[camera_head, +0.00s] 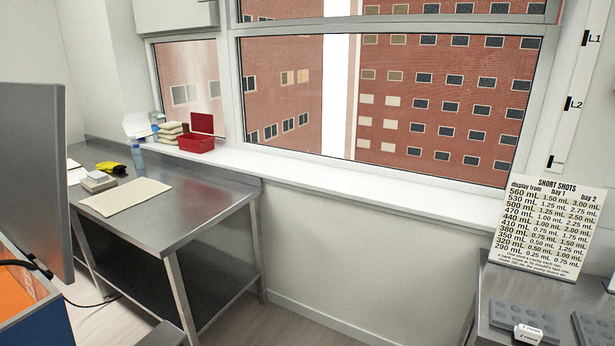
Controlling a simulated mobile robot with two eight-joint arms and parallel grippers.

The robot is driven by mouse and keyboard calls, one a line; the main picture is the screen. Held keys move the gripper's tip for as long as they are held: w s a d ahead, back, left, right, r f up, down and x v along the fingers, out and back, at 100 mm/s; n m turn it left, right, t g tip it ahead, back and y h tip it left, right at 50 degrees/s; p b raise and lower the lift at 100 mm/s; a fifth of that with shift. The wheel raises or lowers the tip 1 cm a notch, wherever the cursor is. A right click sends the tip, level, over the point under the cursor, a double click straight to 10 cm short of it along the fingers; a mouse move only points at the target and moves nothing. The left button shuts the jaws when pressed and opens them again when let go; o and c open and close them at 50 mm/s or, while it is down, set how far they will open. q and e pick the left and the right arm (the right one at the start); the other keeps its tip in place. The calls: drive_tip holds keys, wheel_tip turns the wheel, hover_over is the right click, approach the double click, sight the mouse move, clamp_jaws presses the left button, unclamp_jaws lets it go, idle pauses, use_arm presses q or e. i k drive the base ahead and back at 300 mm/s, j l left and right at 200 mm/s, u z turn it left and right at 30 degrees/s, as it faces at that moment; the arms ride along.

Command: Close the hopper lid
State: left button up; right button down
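Neither of my grippers is in view.
A steel counter (510,284) at right holds the SHORT SHOTS sign (548,225) and grey molds (522,317). Floor between is clear.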

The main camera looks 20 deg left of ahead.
sight(35, 205)
drive_tip(key=i+u, duration=0.15)
drive_tip(key=u, duration=0.25)
drive_tip(key=i+u, duration=0.1)
drive_tip(key=u, duration=0.3)
drive_tip(key=i+l+u, duration=0.1)
drive_tip(key=u, duration=0.35)
drive_tip(key=i+l+u, duration=0.1)
drive_tip(key=u, duration=0.3)
drive_tip(key=i+l+u, duration=0.2)
drive_tip(key=u, duration=0.25)
drive_tip(key=i+l+u, duration=0.15)
drive_tip(key=u, duration=0.25)
drive_tip(key=i+l+u, duration=0.1)
drive_tip(key=l+u, duration=0.35)
drive_tip(key=i+l+u, duration=0.15)
drive_tip(key=k, duration=0.05)
